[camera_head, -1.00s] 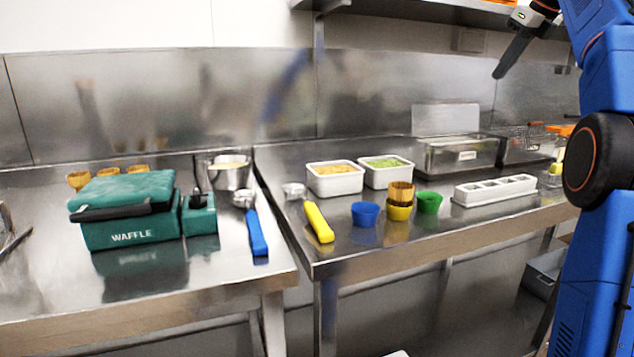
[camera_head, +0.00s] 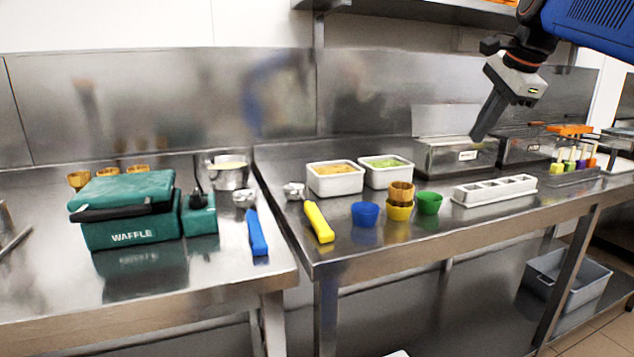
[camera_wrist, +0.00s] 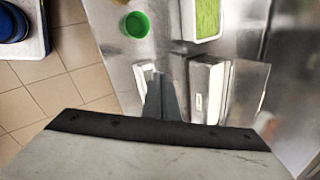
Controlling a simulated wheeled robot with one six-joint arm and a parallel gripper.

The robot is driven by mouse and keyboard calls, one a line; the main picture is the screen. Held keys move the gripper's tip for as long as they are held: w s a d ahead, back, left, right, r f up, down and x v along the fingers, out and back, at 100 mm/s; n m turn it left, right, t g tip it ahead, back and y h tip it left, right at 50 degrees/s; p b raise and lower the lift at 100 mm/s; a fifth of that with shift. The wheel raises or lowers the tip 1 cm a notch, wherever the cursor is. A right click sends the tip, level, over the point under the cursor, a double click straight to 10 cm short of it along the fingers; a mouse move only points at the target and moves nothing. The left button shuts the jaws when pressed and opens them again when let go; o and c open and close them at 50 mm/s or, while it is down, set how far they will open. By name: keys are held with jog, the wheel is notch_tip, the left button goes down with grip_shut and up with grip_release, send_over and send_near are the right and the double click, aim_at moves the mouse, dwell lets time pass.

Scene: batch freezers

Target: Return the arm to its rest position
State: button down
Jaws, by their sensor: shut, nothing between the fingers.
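My gripper (camera_head: 474,136) is at the upper right of the head view, pointing down and to the left. Its fingers are together and hold nothing. It is above the back of the right steel table, in front of the lidded steel container (camera_head: 440,158). My blue arm link comes in from the upper right corner. In the wrist view my gripper's dark fingers (camera_wrist: 157,80) show at the centre, over the table top.
On the right table (camera_head: 300,235) stand two white tubs (camera_head: 335,188), a blue cup (camera_head: 365,222), a green cup (camera_head: 429,209), a white slotted holder (camera_head: 495,201) and a yellow-handled scoop (camera_head: 319,222). A green waffle maker (camera_head: 130,235) is on the left table. A shelf (camera_head: 420,8) hangs above.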

jog(key=s+a+f+n, duration=0.3)
jog(key=s+f+n, duration=0.5)
jog(key=s+f, duration=0.6)
jog(key=s+a+f+n+h, duration=0.1)
jog(key=s+a+f+n, duration=0.2)
jog(key=s+f+n, duration=0.6)
jog(key=s+f, duration=0.5)
jog(key=f, duration=0.7)
jog(key=shift+f+n+g, duration=0.3)
jog(key=shift+f, duration=0.1)
